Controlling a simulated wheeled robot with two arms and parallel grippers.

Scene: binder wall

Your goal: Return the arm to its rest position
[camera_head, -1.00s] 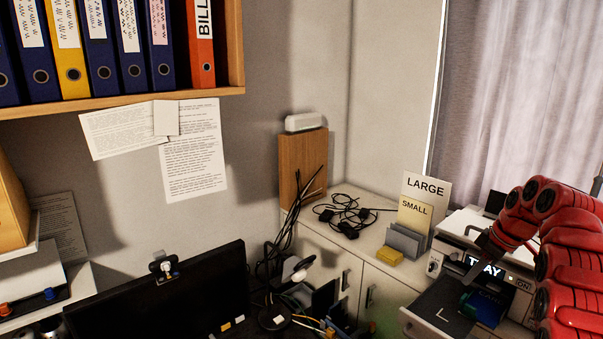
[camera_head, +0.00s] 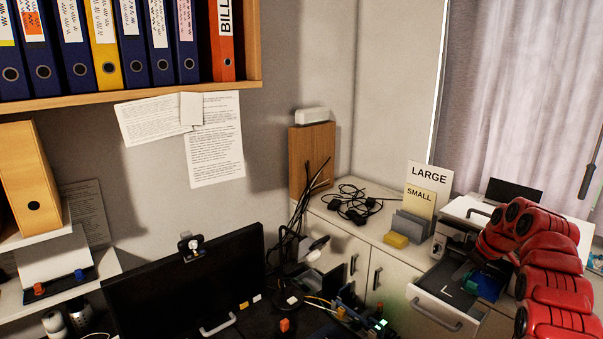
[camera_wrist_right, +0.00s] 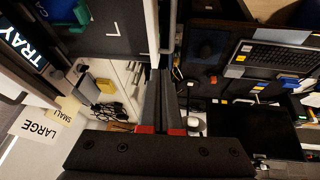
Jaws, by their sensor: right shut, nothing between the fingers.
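My right arm (camera_head: 545,265) is red and comes in from the right in the head view, in front of the printer (camera_head: 460,215). Its gripper end is largely hidden or dark there, over the tray side of the printer. In the right wrist view my right gripper (camera_wrist_right: 160,72) has its two dark grey fingers together, with red bases and nothing between them. The printer tray (camera_head: 435,293), marked L, is pulled out, and a blue item (camera_head: 487,286) lies in it. The tray (camera_wrist_right: 118,48) also shows at the top of the wrist view. My left gripper is not in view.
LARGE (camera_head: 429,174) and SMALL (camera_head: 420,198) signs stand left of the printer, behind a yellow block (camera_head: 395,240). Loose black cables (camera_head: 352,203) lie on the cabinet. A monitor (camera_head: 185,285) stands on the desk; binders (camera_head: 110,45) fill the shelf above.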

